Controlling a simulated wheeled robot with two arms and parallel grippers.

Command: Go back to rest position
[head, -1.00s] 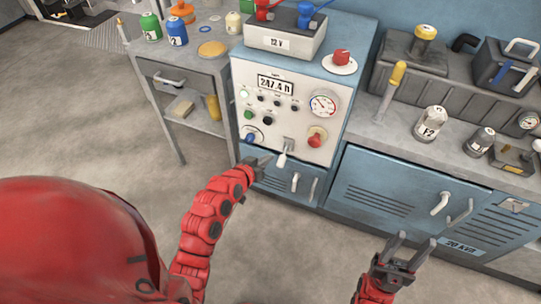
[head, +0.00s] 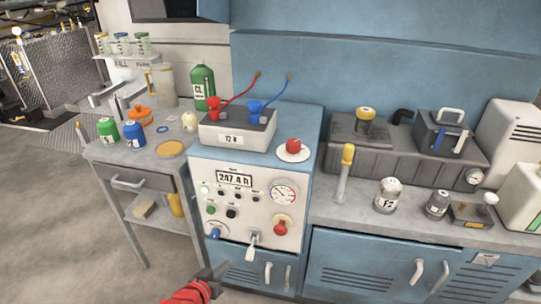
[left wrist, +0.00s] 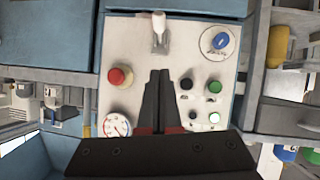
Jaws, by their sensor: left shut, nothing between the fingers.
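My left gripper (head: 210,279) shows at the bottom of the head view, low in front of the control panel. In the left wrist view its two dark fingers (left wrist: 160,100) are together with nothing between them. They point toward the white panel (head: 240,215), apart from it as far as I can tell. The panel carries a white-handled lever (head: 251,247), a red knob (head: 281,226), a blue knob (head: 215,233), a gauge and a display reading 247.4 h. The lever also shows at the top of the left wrist view (left wrist: 159,25). My right gripper is out of the head view.
A grey side table (head: 110,155) with bottles stands left of the panel cabinet. A 12 V battery (head: 238,131) with red and blue clamps sits on top. A blue-doored bench (head: 365,265) with canisters runs right. Open floor (head: 70,230) lies at the left.

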